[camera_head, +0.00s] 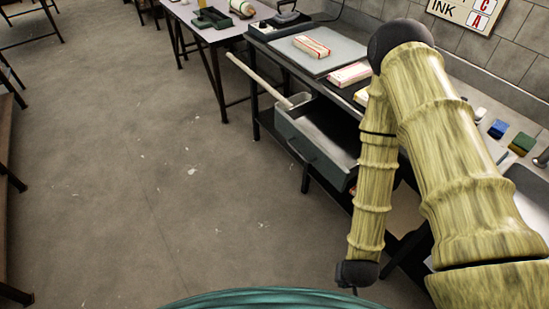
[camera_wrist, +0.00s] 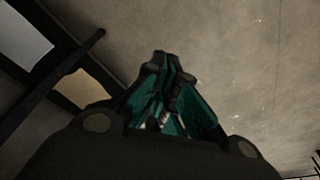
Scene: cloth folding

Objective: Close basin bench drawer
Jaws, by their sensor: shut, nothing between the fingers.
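The drawer (camera_head: 318,163) of the basin bench (camera_head: 345,104) is a grey-green box. It stands pulled out from under the bench top toward the open floor, with a small dark handle on its front. My gripper (camera_head: 355,289) hangs low at the lower right of the head view, in front of the bench and nearer to me than the drawer, apart from it. In the wrist view my gripper (camera_wrist: 165,60) shows its dark and teal fingers closed together, with nothing between them. My arm hides part of the bench and the drawer's right end.
A long pale handle (camera_head: 258,79) sticks out over the drawer's far end. Red-and-white packets (camera_head: 312,47) lie on the bench top. Sponges (camera_head: 521,144) and a sink are at the right. Another table (camera_head: 210,30) stands behind. The floor (camera_head: 150,170) left of the drawer is clear.

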